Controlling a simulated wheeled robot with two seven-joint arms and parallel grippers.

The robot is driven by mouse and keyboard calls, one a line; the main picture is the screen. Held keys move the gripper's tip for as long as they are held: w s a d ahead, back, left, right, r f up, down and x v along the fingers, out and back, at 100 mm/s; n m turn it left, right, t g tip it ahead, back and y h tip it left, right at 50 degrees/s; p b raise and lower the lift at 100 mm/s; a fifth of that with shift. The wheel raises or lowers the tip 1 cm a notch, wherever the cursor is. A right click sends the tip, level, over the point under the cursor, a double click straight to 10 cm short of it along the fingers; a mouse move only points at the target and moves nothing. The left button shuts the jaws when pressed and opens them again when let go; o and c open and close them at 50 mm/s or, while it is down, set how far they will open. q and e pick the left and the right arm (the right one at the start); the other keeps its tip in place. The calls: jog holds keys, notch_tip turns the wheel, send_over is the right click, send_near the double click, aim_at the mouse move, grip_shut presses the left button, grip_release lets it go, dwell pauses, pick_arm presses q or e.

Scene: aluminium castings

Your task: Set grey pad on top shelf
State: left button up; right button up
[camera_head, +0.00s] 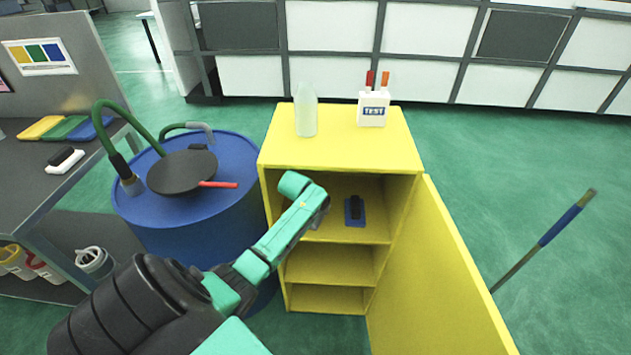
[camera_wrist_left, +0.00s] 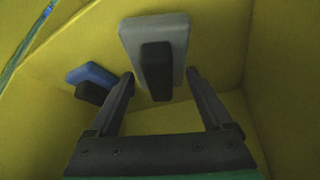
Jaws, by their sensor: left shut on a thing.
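The grey pad (camera_wrist_left: 133,38) with its black handle (camera_wrist_left: 157,72) shows in the left wrist view, between the fingertips of my left gripper (camera_wrist_left: 160,82), which is shut on it. The pad is inside the yellow cabinet; I cannot tell whether it touches the shelf. In the head view my left arm reaches into the upper compartment, with the gripper end (camera_head: 319,215) mostly hidden and the grey pad out of sight behind the arm. The top shelf (camera_head: 372,234) carries a blue pad (camera_head: 361,217) with a dark handle, also seen in the left wrist view (camera_wrist_left: 88,74). My right gripper is not in view.
The yellow cabinet (camera_head: 348,156) has its door (camera_head: 435,270) open to the right. A translucent bottle (camera_head: 306,112) and a white TEST holder (camera_head: 372,112) stand on top. Lower shelves look empty.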

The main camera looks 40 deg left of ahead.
pick_arm(q)
jog(key=shift+x, duration=0.9)
jog(key=shift+f, duration=0.1)
jog(key=o, duration=1.1)
jog(key=shift+s+d+r, duration=0.1)
jog(key=shift+s+r, duration=0.15)
jog(key=shift+r, duration=0.3)
jog(key=s+d, duration=0.1)
jog(key=s, duration=0.3)
jog(key=s+d, duration=0.1)
jog(key=s, duration=0.2)
jog(key=s+d, duration=0.1)
jog(key=s, duration=0.3)
jog(key=shift+s+p, duration=0.3)
jog(key=shift+s, duration=0.1)
